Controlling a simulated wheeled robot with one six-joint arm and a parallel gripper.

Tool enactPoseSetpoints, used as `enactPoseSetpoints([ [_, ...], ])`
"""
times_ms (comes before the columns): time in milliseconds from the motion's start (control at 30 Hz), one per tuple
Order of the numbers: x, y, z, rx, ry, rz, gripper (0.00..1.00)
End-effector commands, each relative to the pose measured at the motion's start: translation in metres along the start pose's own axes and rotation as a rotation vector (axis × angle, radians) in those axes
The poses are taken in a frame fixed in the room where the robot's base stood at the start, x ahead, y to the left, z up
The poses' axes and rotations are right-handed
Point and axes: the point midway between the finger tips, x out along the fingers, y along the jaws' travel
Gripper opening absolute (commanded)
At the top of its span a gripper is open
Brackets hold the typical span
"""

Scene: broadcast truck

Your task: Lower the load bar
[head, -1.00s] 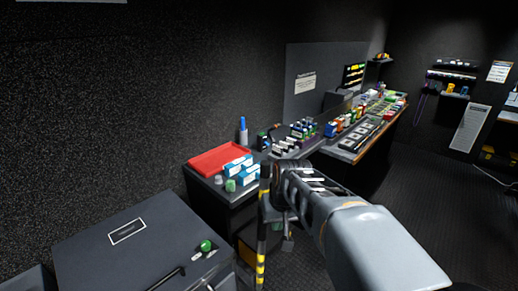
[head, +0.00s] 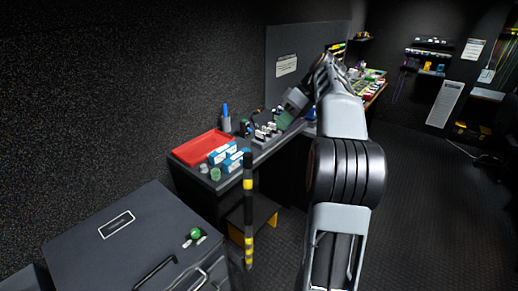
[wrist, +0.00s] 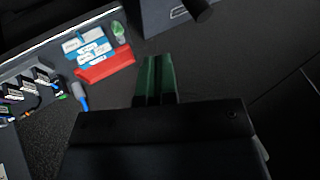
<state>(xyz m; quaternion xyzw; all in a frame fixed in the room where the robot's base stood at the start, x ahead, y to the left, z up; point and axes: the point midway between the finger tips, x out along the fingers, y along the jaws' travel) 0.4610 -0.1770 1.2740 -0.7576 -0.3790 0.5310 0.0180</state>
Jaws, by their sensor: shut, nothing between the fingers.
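The load bar (head: 248,212) is a black post with yellow bands. It stands upright in the head view, in front of the desk end and to the right of the grey case. My gripper (head: 286,120) is up and beyond the bar, over the desk, apart from the bar. In the wrist view its green fingers (wrist: 155,79) are pressed together with nothing between them. I cannot tell whether any part of the bar shows in the wrist view.
A grey case (head: 130,245) with a green knob (head: 196,234) stands at lower left. The desk holds a red tray (head: 200,147), blue-and-white boxes (head: 222,153) and small gear. A yellow-edged step (head: 262,215) is behind the bar.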

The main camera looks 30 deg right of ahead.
Motion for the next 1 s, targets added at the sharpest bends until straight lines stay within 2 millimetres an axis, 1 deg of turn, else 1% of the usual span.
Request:
enactPoseSetpoints([
  [33,0.01,-0.001,0.001,0.0,-0.002,-0.002,0.0],
  [200,0.043,-0.001,0.0,0.001,-0.003,-0.002,0.0],
  [433,0.083,-0.001,0.0,0.002,-0.003,-0.001,0.0],
  [500,0.084,-0.013,-0.001,-0.001,-0.001,0.003,0.0],
  [700,0.094,-0.029,-0.001,0.001,-0.001,0.003,0.0],
  [833,0.097,-0.035,-0.001,0.002,-0.002,0.001,0.0],
  [1000,0.098,-0.036,-0.001,0.002,-0.001,0.002,0.0],
])
